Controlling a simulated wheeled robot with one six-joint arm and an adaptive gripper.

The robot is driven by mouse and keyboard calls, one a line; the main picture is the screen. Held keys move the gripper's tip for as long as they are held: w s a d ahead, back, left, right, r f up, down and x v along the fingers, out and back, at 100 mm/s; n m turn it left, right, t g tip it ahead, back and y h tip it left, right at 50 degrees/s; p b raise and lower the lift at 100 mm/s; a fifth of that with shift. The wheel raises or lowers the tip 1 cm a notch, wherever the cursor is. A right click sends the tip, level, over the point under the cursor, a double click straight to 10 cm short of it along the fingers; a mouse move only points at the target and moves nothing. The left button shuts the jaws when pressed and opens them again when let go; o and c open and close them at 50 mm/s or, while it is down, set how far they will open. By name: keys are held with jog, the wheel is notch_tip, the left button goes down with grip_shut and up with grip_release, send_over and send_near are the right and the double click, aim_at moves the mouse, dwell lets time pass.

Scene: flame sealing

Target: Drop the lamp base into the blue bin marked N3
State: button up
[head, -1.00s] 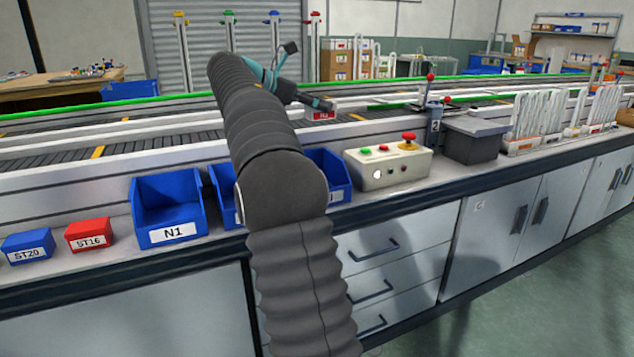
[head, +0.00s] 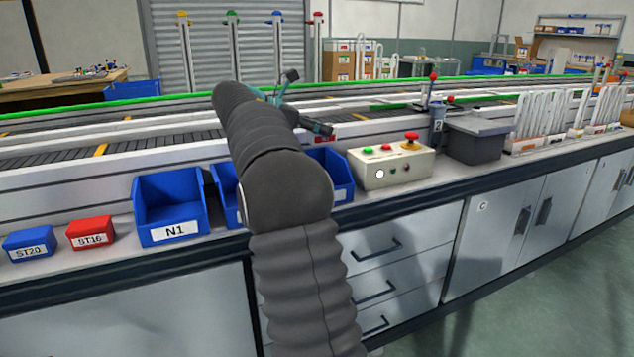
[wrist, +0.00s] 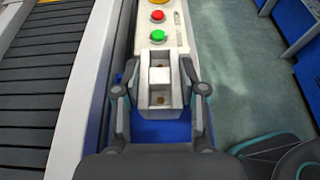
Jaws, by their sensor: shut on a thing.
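In the wrist view my gripper (wrist: 159,76) is shut on the lamp base (wrist: 158,126), a pale grey, open, box-like block between the two fingers. Below it shows part of a blue bin (wrist: 165,133), with the control box just beyond. In the head view a blue bin (head: 343,172) stands between my arm and the control box; its label is hidden. Another blue bin (head: 224,184) is mostly hidden behind my arm. The N3 mark cannot be read on either bin. The lamp base is hidden in the head view.
The blue bin N1 (head: 171,207) stands left of my arm, with small boxes ST16 (head: 91,233) and ST20 (head: 28,243) further left. The control box (head: 391,166) with buttons is close on the right. The conveyor (head: 60,166) runs behind the bins.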

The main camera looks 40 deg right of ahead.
jog(key=o, duration=1.2)
jog(key=v, duration=1.2)
jog(key=s+a+f+m+t+y, duration=0.3)
jog(key=s+a+f, duration=0.5)
jog(key=s, duration=0.3)
jog(key=s+a+f+m+t+y, duration=0.3)
jog(key=s+a+f+m+y, duration=0.2)
jog(key=s, duration=0.6)
jog(key=s+a+f+m+t+y, duration=0.2)
jog(key=s+a+f+m+y, duration=0.3)
jog(key=s+a+f, duration=0.6)
jog(key=shift+a+f+m+t, duration=0.2)
jog(key=shift+a+f+m, duration=0.1)
jog(key=shift+m, duration=0.3)
jog(key=shift+a+f+m+t, duration=0.2)
jog(key=shift+f+m, duration=0.05)
jog(key=shift+m, duration=0.35)
